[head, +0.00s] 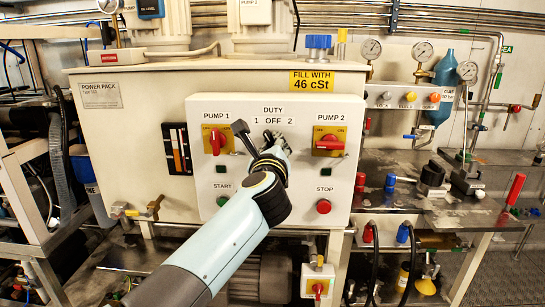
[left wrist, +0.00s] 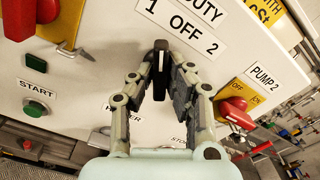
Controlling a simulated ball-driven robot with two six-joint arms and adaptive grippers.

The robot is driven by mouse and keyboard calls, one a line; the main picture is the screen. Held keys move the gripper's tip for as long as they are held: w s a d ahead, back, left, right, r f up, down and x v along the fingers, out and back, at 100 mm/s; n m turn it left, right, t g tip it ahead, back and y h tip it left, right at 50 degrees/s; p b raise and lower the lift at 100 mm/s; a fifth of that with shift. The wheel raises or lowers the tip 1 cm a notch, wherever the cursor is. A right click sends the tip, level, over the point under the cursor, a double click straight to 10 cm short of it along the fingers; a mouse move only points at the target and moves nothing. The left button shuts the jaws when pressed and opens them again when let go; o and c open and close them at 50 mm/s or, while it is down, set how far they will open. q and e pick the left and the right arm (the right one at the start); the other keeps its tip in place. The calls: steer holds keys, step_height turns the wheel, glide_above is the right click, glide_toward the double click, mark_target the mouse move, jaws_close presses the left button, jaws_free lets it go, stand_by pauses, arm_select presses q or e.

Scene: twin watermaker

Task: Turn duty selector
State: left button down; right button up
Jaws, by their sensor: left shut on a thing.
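The control panel (head: 272,210) faces me with a duty selector marked 1, OFF and 2. In the left wrist view, the selector (left wrist: 161,50) is a black knob with a white line, and it points toward the 1 mark. My left gripper (head: 276,143) reaches the panel just below the OFF label and covers most of the selector in the head view. In the left wrist view, the left gripper (left wrist: 163,75) has its fingers on either side of the knob, shut on it. My right gripper is in neither view.
The red PUMP 1 switch (head: 214,141) and red PUMP 2 switch (head: 329,143) flank the selector on yellow plates. Below are a green START button (head: 222,202) and a red STOP button (head: 323,207). A metal bench (head: 440,210) with fittings stands at right.

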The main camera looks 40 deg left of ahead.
arm_select(q)
steer(key=shift+f+n+b, duration=0.15)
steer(key=shift+n+b, duration=0.9)
steer(key=shift+n, duration=0.35)
steer(key=c, duration=1.3)
jaws_free()
steer(key=v, duration=0.7)
steer(key=shift+s+d, duration=0.15)
steer(key=shift+s, duration=0.1)
